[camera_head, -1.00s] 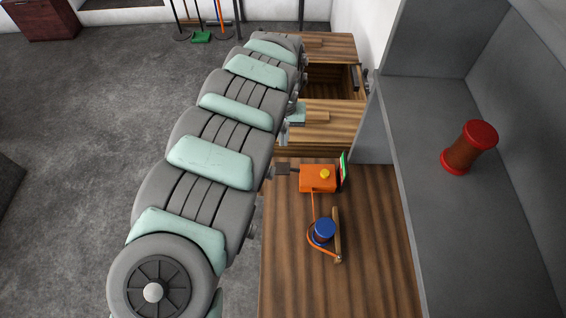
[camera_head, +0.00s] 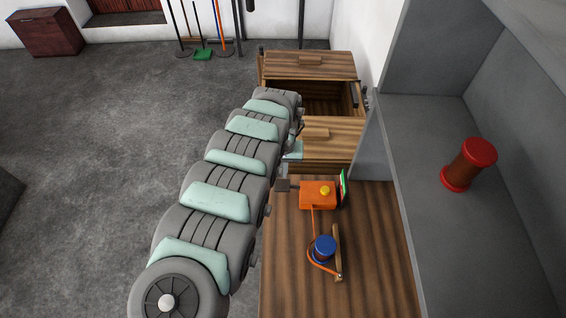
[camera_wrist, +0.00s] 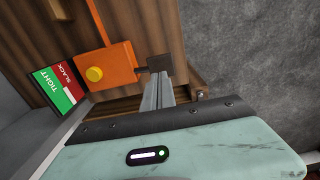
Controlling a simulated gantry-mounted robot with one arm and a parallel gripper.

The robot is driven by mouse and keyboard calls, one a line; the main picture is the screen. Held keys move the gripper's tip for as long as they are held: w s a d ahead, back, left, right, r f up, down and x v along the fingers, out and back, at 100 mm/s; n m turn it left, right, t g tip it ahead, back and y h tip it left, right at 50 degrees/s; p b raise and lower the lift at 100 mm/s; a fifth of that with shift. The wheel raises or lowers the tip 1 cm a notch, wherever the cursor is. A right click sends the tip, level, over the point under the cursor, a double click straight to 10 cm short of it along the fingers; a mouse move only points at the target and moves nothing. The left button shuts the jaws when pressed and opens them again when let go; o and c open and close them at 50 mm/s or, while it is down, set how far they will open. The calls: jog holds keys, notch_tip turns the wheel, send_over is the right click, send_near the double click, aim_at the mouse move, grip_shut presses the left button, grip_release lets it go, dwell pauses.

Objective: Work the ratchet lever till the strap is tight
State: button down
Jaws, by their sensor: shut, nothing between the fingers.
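The ratchet is an orange box (camera_head: 317,195) with a yellow knob (camera_head: 325,190) on the wooden bench top. Its dark lever (camera_head: 283,185) sticks out to the left, ending in a square pad. An orange strap (camera_head: 312,222) runs from the box around a blue-topped drum (camera_head: 325,246). A gauge card (camera_wrist: 59,87), red marked SLACK and green marked TIGHT, stands by the box; I cannot make out a pointer. In the wrist view my gripper (camera_wrist: 159,82) is shut and empty, its tips close to the lever pad (camera_wrist: 159,62); contact is unclear.
A wooden bar (camera_head: 337,252) lies beside the drum. An open drawer (camera_head: 325,98) is beyond the bench. A grey shelf (camera_head: 435,215) on the right carries a red-ended spool (camera_head: 468,165). The bench's front area is clear.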

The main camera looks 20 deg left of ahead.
aim_at(283, 186)
jog(key=shift+f, duration=2.9)
